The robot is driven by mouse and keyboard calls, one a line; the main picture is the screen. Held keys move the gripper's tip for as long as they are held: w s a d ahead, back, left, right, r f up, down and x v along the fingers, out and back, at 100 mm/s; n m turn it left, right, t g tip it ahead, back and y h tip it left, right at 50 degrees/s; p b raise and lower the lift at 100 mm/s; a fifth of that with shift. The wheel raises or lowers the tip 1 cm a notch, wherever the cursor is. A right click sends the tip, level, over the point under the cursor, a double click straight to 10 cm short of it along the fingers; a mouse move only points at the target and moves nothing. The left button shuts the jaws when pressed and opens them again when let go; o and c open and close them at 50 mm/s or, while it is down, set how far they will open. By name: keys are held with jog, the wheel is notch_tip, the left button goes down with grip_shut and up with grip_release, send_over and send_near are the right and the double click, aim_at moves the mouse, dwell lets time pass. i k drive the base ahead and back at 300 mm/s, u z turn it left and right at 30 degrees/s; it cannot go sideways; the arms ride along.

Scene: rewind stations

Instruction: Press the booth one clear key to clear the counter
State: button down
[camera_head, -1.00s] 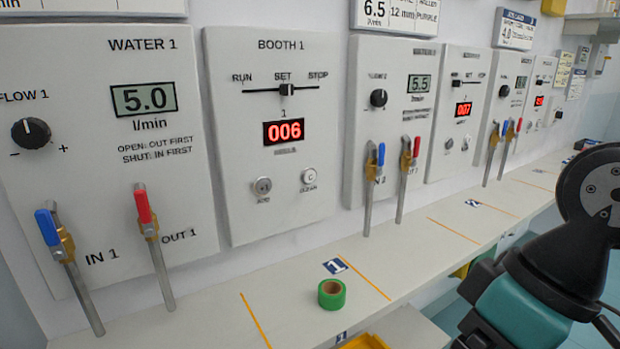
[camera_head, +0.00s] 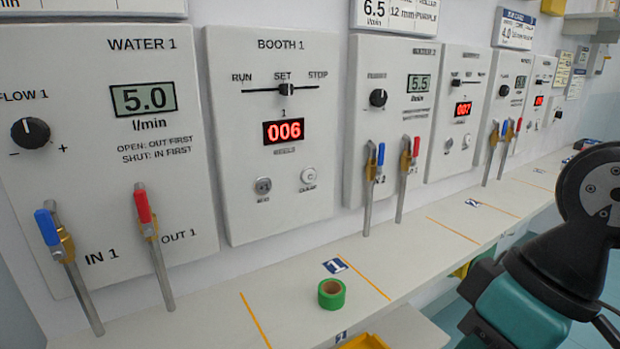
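The booth 1 panel (camera_head: 235,205) is on the wall left of centre in the head view. Its red counter display (camera_head: 284,131) reads 006. Its slider (camera_head: 286,89) stands at SET, between RUN and STOP. Two round keys sit low on the panel: a grey one (camera_head: 263,186) at left and a white one (camera_head: 308,176) at right. The white one is the clear key; its small label is blurred now. My arm shows at the right edge, well apart from the panel. My gripper is not in the picture.
The water 1 panel (camera_head: 150,75) with blue (camera_head: 47,227) and red (camera_head: 143,206) valve handles is at left. More valves (camera_head: 404,175) stand right of booth 1. A green tape roll (camera_head: 331,293) sits on the shelf (camera_head: 220,310) below, between orange lines.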

aim_at(309, 176)
jog(key=u, duration=0.55)
jog(key=k, duration=1.3)
jog(key=u, duration=0.95)
jog(key=i, duration=1.35)
jog(key=z, duration=1.05)
jog(key=i, duration=0.5)
jog(key=z, duration=0.6)
